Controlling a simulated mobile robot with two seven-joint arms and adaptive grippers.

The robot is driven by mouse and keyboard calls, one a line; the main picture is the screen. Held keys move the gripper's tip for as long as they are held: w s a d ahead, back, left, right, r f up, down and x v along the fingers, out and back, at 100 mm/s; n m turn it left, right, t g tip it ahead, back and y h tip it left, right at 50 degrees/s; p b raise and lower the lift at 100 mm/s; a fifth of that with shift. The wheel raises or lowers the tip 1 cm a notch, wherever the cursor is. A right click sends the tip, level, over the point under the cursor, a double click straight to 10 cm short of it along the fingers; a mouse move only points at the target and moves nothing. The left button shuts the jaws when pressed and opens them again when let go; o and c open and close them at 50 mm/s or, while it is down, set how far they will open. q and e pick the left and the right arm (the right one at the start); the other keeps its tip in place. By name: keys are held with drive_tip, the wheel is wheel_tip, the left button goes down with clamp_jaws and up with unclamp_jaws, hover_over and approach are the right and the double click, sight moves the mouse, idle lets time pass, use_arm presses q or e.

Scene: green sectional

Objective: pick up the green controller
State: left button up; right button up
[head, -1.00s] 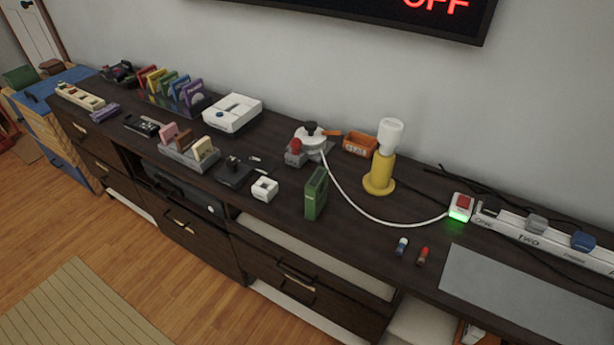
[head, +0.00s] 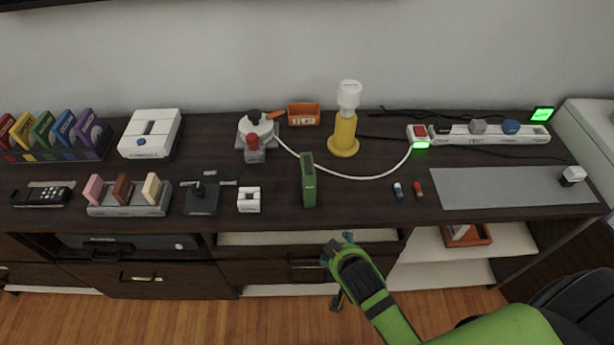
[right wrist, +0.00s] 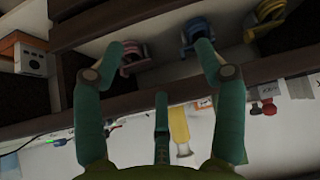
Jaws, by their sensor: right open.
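A green upright box-shaped object (head: 308,182) stands near the front edge of the dark counter; I cannot tell whether it is the green controller. My right gripper (head: 338,246) is in front of the counter's front edge, below and right of that object. In the right wrist view my right gripper (right wrist: 160,50) has its teal fingers spread, with nothing between them. Beyond them, on a pale shelf, are a pinkish-red controller-like item (right wrist: 132,58), a blue one (right wrist: 193,34) and a yellow one (right wrist: 270,18). No clearly green controller shows there. My left gripper is not in view.
The dark counter (head: 380,205) carries a yellow lamp (head: 344,135), a white console (head: 150,134), a white cube (head: 249,199) and a power strip (head: 490,135). A white cable curves across it. A grey mat (head: 510,188) lies right. Open shelves are below.

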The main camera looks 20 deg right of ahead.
sight(315, 184)
drive_tip(key=w+a+r+t, duration=0.1)
drive_tip(key=w+r+t, duration=0.1)
drive_tip(key=w+r, duration=0.2)
drive_tip(key=w+r+m+t, duration=0.1)
drive_tip(key=w+r+t, duration=0.1)
drive_tip(key=w+r, duration=0.2)
drive_tip(key=w+a+r+t, duration=0.1)
drive_tip(key=w+r+t, duration=0.1)
drive_tip(key=w+r, duration=0.2)
drive_tip(key=shift+a+r+m+h, duration=0.25)
drive_tip(key=shift+a+m+h, duration=0.1)
drive_tip(key=shift+m+h, duration=0.05)
drive_tip(key=shift+a+p+x, duration=0.2)
drive_tip(key=shift+p+x, duration=0.5)
drive_tip(key=shift+x, duration=2.4)
drive_tip(key=shift+s+f, duration=0.1)
drive_tip(key=c, duration=1.4)
